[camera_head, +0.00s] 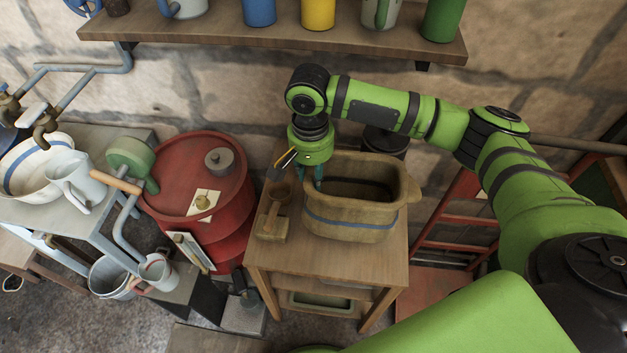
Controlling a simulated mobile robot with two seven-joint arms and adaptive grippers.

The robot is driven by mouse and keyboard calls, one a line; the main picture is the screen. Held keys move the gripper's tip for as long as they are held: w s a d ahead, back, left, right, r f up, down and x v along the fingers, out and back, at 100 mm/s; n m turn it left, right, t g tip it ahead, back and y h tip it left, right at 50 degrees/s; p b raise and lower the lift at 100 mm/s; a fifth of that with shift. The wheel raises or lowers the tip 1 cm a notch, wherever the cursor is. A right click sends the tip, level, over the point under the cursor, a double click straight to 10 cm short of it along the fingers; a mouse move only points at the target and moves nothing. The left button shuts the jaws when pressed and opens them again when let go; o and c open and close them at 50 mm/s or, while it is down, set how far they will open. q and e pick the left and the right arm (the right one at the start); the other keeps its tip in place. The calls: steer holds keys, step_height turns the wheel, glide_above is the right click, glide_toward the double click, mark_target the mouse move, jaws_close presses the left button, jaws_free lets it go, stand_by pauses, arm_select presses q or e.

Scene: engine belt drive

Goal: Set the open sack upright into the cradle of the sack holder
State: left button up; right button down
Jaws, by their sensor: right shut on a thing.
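The open sack (352,225) is a tan, wide-mouthed container with a blue stripe around it. It stands upright on the small wooden table (330,258), with its dark opening facing up. My right gripper (318,178) reaches down from above and is shut on the sack's left rear rim. The fingertips are partly hidden at the rim. I cannot make out the sack holder or its cradle for certain. My left gripper is not in view.
A small wooden piece (272,226) stands left of the sack. A red drum (232,218) stands left of the table, near a grey bench with a white jug (75,180). A shelf (270,38) with mugs and cans runs along the wall. A red ladder-like frame (455,235) is at right.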

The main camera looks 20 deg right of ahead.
step_height(320, 180, down, 4)
steer(key=shift+r+p, duration=0.15)
steer(key=shift+p, duration=0.2)
steer(key=c, duration=0.9)
jaws_free()
